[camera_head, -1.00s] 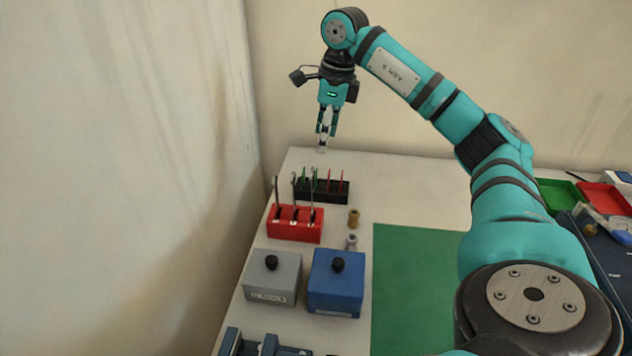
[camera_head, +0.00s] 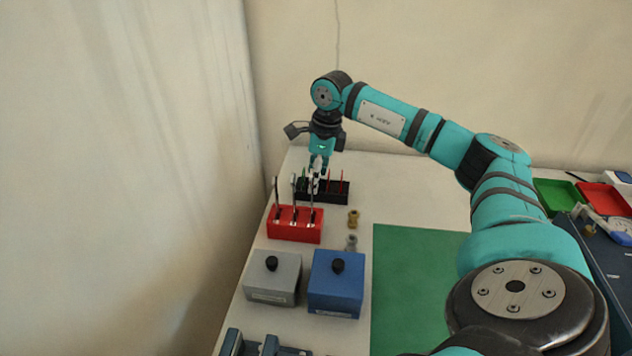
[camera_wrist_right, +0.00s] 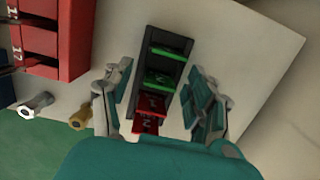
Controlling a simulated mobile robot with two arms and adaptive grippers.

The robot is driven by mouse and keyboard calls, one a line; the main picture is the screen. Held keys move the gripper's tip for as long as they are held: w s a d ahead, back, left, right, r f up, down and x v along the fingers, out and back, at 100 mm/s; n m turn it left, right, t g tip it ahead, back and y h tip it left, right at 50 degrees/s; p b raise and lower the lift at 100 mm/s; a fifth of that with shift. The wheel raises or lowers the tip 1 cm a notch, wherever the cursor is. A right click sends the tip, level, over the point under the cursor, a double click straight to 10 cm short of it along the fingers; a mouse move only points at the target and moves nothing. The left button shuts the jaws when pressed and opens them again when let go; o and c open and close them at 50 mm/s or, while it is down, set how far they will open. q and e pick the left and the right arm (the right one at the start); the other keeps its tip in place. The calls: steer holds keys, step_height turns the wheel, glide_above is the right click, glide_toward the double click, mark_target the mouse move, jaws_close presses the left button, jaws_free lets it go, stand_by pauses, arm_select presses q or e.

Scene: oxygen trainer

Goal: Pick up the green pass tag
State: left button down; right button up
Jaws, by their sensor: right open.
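Two green tags stand in a black rack (camera_head: 338,198) at the far left of the table; one green tag (camera_head: 304,175) shows left of my gripper in the head view. In the right wrist view the two green tags (camera_wrist_right: 165,52) (camera_wrist_right: 160,82) sit in slots of the black rack (camera_wrist_right: 186,60). My right gripper (camera_head: 317,178) is over the rack, pointing down. In the right wrist view its fingers (camera_wrist_right: 161,82) are open, one on each side of the rack, with nothing held between them. My left gripper is not in view.
Brass (camera_head: 353,218) and grey fittings (camera_head: 351,242), grey (camera_head: 271,280) and blue boxes (camera_head: 336,285) are nearer.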

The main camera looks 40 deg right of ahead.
steer(key=c, duration=0.8)
